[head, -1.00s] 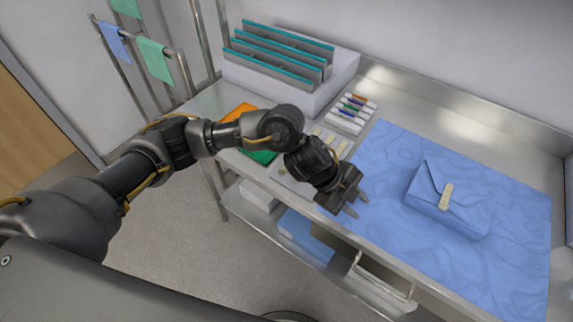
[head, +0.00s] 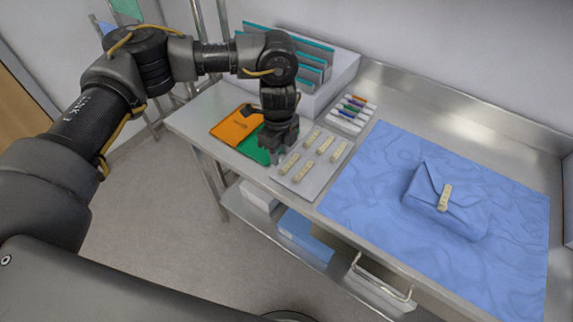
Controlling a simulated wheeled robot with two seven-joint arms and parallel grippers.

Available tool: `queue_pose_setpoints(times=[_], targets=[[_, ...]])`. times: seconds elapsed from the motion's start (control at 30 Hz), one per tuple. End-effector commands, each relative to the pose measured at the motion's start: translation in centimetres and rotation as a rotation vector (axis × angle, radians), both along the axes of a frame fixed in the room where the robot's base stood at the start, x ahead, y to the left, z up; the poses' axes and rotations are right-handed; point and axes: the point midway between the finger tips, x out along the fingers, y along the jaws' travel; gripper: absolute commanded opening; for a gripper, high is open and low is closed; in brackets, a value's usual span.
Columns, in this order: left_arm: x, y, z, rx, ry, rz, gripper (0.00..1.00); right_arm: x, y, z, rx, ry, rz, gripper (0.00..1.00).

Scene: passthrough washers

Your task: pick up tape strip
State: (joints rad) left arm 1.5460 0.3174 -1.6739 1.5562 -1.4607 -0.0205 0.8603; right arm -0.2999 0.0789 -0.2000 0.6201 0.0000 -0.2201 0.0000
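Several beige tape strips lie on a flat grey tray (head: 318,181) on the steel table; one near-left strip (head: 289,162) is closest to my gripper. Another tape strip (head: 445,197) is on the flap of a blue wrapped pack (head: 425,210) at the right. My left gripper (head: 276,156) points down just left of the tray, over the green card (head: 255,147). Its fingers look apart, with nothing seen between them. I cannot tell its exact height. My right gripper is not in view.
An orange card (head: 233,127) lies beside the green one. Coloured markers (head: 352,113) sit behind the tray. A rack with teal-edged dividers (head: 333,80) stands at the back. A blue cloth (head: 365,220) covers the right part of the table. A lower shelf (head: 270,232) holds boxes.

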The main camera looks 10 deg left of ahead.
Motion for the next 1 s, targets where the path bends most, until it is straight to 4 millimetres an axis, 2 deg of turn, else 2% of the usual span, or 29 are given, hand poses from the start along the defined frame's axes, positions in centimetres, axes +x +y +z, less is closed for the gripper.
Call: queue_pose_setpoints(times=[0.1, 0.37, 0.53, 0.7, 0.97, 1.0], targets=[[0.0, 0.0, -1.1, -0.001, 0.000, 0.000, 0.31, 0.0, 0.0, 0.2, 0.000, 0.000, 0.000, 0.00], [0.0, -0.1, -2.0, -0.001, 0.001, 0.001, 0.31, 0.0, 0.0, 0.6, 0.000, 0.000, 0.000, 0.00], [0.2, -0.3, -4.4, -0.001, 0.005, 0.002, 0.31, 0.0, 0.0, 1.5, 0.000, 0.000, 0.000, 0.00], [0.2, -0.3, -6.3, -0.002, 0.001, -0.001, 0.31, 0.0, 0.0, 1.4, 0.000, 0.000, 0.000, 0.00], [0.3, -0.2, -6.6, -0.001, -0.002, -0.002, 0.31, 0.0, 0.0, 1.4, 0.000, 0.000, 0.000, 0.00], [0.3, -0.2, -6.6, -0.001, -0.002, -0.002, 0.27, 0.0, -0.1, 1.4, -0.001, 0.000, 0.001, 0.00]])
